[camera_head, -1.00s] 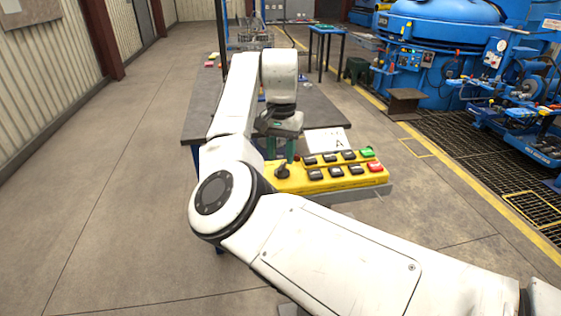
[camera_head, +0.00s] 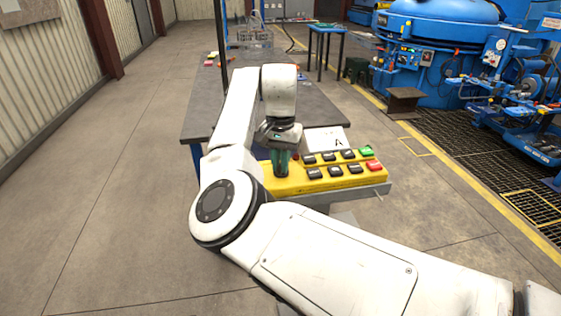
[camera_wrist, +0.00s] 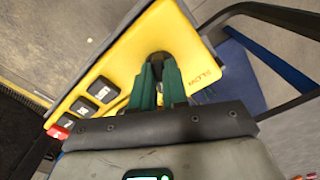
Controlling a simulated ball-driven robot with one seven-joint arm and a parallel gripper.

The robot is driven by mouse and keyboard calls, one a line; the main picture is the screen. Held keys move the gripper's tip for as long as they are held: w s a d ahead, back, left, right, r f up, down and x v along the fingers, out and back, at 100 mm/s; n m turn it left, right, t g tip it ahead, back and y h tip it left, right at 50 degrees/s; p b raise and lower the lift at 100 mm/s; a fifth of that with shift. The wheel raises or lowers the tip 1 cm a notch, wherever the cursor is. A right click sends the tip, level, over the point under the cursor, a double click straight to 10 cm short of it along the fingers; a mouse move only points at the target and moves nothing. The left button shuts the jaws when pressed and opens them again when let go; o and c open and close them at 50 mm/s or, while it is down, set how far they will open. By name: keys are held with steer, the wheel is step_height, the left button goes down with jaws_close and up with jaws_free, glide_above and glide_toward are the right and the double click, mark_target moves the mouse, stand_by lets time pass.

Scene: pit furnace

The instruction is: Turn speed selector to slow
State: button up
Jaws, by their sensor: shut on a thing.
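The speed selector (camera_wrist: 160,57) is a dark knob on the yellow control panel (camera_head: 325,188). In the wrist view only its dark top shows, between and just beyond the green fingers of my gripper (camera_wrist: 160,70). My gripper is shut on the selector and hides most of it; in the head view its fingers (camera_head: 281,162) reach down onto the panel's left end. Lettering that seems to read "SLOW" (camera_wrist: 202,83) is on the panel beside the knob. Which way the knob points cannot be told.
Several black buttons (camera_head: 335,171), a green button (camera_head: 366,151) and a red button (camera_head: 374,165) sit on the panel to the right of my gripper. A white sign (camera_head: 325,139) stands behind it. The grey table (camera_head: 225,100) extends behind; open floor lies at left.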

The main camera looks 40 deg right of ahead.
steer(key=shift+r+p, duration=0.15)
steer(key=shift+p, duration=0.35)
jaws_close()
steer(key=n+p, duration=0.2)
steer(key=p, duration=0.1)
steer(key=shift+s+r, duration=0.1)
steer(key=shift+r, duration=0.1)
steer(key=n+p, duration=0.2)
steer(key=p, duration=0.2)
steer(key=shift+d+n, duration=0.1)
steer(key=shift+n, duration=0.3)
steer(key=n+p, duration=0.4)
steer(key=p, duration=0.1)
steer(key=shift+d+f+n+p, duration=0.1)
steer(key=shift+f+n+p, duration=0.15)
steer(key=shift+n+p, duration=1.1)
steer(key=shift+n, duration=0.35)
steer(key=o, duration=0.7)
jaws_free()
